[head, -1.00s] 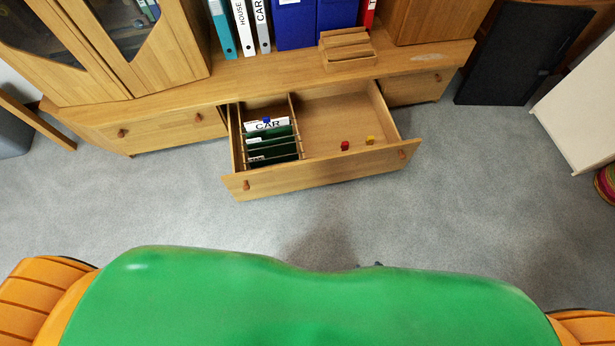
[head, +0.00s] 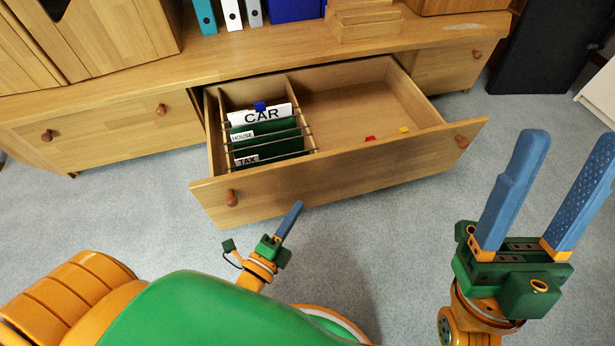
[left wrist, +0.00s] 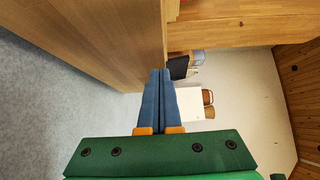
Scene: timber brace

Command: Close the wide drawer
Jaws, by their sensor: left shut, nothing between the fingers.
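The wide drawer (head: 345,165) is pulled out of the low wooden cabinet, with a knob near each end of its front. My right gripper (head: 572,140) is open and empty, right of the drawer.
The cabinet top (head: 260,55) carries binders and a wooden tray (head: 365,22). A shut drawer (head: 105,130) is at left and another shut front (head: 450,65) at right. A dark panel (head: 545,45) stands at the far right. Grey carpet (head: 400,215) in front is clear.

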